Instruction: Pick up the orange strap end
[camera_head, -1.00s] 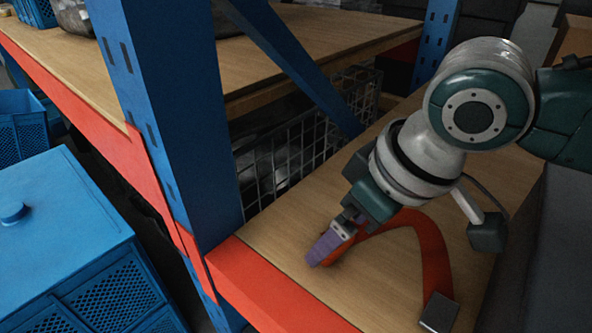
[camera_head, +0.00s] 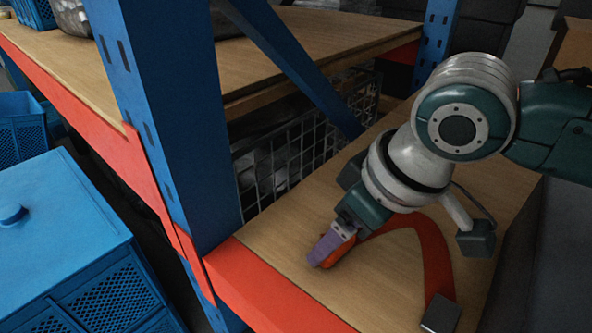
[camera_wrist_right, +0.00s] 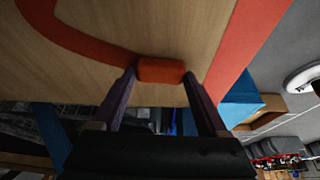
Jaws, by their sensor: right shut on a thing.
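The orange strap (camera_head: 432,250) lies in a curve on the wooden shelf board. One end runs to a dark metal piece (camera_head: 440,313) near the shelf's right side. The other end is at my right gripper (camera_head: 325,255), which has purple fingers. In the right wrist view, the orange strap end (camera_wrist_right: 161,71) sits between the two fingertips of that gripper (camera_wrist_right: 160,76), with a finger against each side. My right gripper is shut on it, low over the board. My left gripper is not in view.
A blue rack post (camera_head: 165,120) and an orange-red beam (camera_head: 270,292) border the shelf on the left and front. A wire mesh basket (camera_head: 290,160) stands behind. Blue crates (camera_head: 65,230) are at the lower left. The board right of the gripper is mostly clear.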

